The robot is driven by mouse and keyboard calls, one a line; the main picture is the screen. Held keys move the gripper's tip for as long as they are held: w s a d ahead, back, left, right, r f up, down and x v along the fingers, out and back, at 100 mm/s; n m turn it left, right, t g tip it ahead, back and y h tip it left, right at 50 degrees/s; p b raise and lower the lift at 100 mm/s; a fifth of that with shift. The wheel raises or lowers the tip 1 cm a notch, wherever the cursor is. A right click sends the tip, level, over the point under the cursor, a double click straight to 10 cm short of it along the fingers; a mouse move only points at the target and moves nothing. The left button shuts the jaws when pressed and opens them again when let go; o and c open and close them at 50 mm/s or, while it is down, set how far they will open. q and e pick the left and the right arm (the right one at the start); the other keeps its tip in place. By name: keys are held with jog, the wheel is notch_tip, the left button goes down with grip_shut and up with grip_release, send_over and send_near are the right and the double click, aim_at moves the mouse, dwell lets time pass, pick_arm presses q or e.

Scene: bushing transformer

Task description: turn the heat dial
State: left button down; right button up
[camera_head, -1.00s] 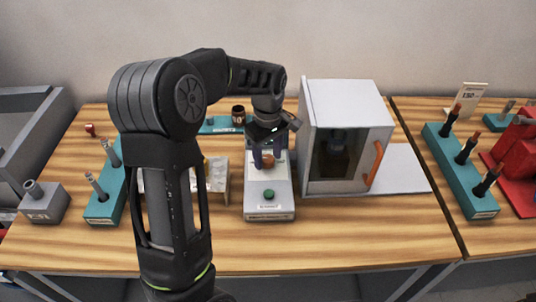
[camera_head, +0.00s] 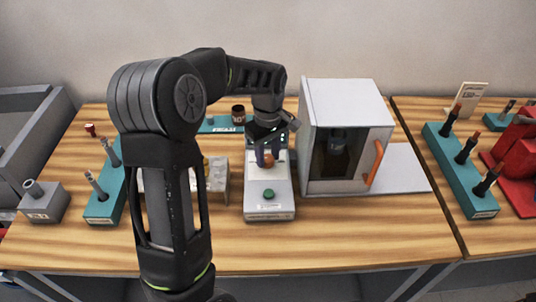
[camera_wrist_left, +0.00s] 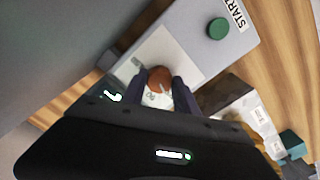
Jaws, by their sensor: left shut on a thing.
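The heat dial is an orange-brown knob (camera_head: 269,160) on the white panel of a grey control box (camera_head: 270,208). In the left wrist view the dial (camera_wrist_left: 159,79) sits between the two dark fingers (camera_wrist_left: 160,86), near a white scale plate whose markings are partly hidden. A green button (camera_head: 268,194) is on the front of the same box, beside a START label (camera_wrist_left: 236,14). My right gripper is not in view.
A white cabinet (camera_head: 345,95) with an orange handle (camera_head: 375,163) stands close on the right of the box. A grey block (camera_head: 218,178) stands left, partly behind my arm. Teal racks (camera_head: 108,205) hold rods. The table front is clear.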

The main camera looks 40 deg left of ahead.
pick_arm(q)
jog(key=m+b, duration=0.1)
jog(key=m, duration=0.3)
jog(key=shift+m, duration=0.4)
jog(key=m+b, duration=0.1)
jog(key=m, duration=0.3)
jog(key=shift+a, duration=0.1)
jog(key=m, duration=0.6)
jog(key=shift+b, duration=0.35)
jog(key=m, duration=0.4)
jog(key=shift+a+m, duration=0.1)
jog(key=shift+m, duration=0.2)
jog(key=shift+r, duration=0.1)
jog(key=c, duration=0.9)
grip_release()
jog(key=shift+c, duration=0.2)
